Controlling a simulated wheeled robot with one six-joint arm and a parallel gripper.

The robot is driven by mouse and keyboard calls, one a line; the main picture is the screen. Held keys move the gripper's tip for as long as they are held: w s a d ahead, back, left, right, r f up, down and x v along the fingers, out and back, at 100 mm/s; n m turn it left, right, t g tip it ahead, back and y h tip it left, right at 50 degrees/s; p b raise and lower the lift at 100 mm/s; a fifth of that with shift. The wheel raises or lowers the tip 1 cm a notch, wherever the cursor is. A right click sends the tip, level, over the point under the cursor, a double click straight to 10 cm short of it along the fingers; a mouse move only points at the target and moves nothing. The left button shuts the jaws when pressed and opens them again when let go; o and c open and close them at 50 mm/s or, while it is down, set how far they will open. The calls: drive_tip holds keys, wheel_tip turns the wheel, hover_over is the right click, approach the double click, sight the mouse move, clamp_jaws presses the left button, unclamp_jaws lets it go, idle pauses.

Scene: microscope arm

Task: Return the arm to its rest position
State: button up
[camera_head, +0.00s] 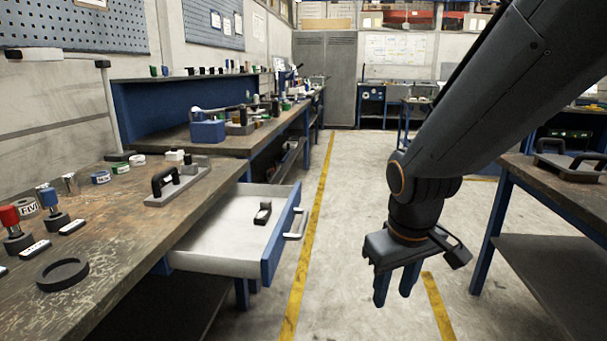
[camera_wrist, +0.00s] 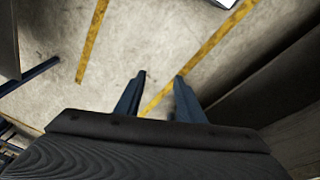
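My arm reaches in from the upper right in the head view. My gripper (camera_head: 393,298) points down over the aisle floor, to the right of the open drawer and apart from it. In the wrist view, the two blue fingers of my gripper (camera_wrist: 158,82) stand apart with bare floor between them. It is open and holds nothing.
A drawer (camera_head: 225,262) stands open from the left workbench (camera_head: 120,240), with a small black object (camera_head: 262,213) inside. A second bench (camera_head: 540,185) stands on the right. The concrete floor (camera_head: 345,185) between them is clear, with yellow lines.

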drive_tip(key=s+a+m+g, duration=0.2)
drive_tip(key=s+m, duration=0.1)
drive_tip(key=s, duration=0.7)
drive_tip(key=d+r+p, duration=0.4)
drive_tip(key=r+p, duration=0.3)
drive_tip(key=p, duration=0.5)
drive_tip(key=shift+d+m+p, duration=0.3)
drive_tip(key=shift+d, duration=0.1)
drive_tip(key=shift+a+f, duration=0.1)
drive_tip(key=shift+c, duration=0.6)
